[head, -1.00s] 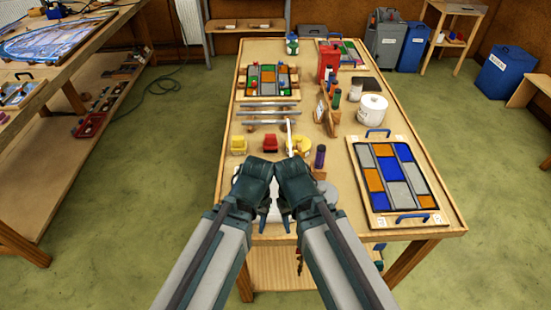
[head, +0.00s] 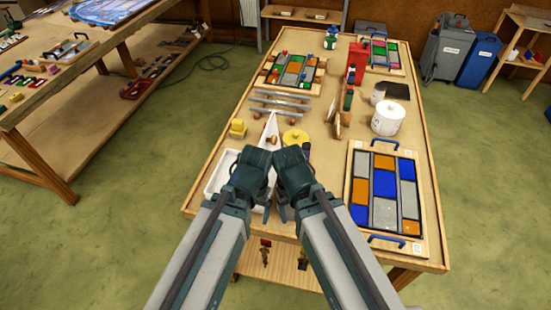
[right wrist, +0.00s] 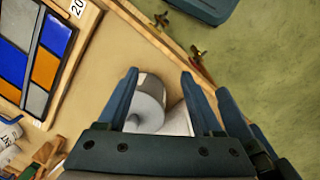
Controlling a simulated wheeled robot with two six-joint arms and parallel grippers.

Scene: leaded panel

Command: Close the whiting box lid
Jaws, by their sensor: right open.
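The white whiting box (head: 214,176) stands at the near left of the table, its right part hidden by my left gripper. A thin white panel (head: 268,135), seemingly its lid, stands upright behind my grippers. My left gripper (head: 256,185) hangs over the box's right side; its fingertips are hidden and contact cannot be told. My right gripper (head: 290,188) is just right of it. In the right wrist view, this right gripper (right wrist: 160,88) is open and empty, above a grey cylinder (right wrist: 148,105) and a white surface (right wrist: 178,120).
A glazed panel (head: 384,187) with blue handles lies at the right. Another bench (head: 70,95) stands at the left.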

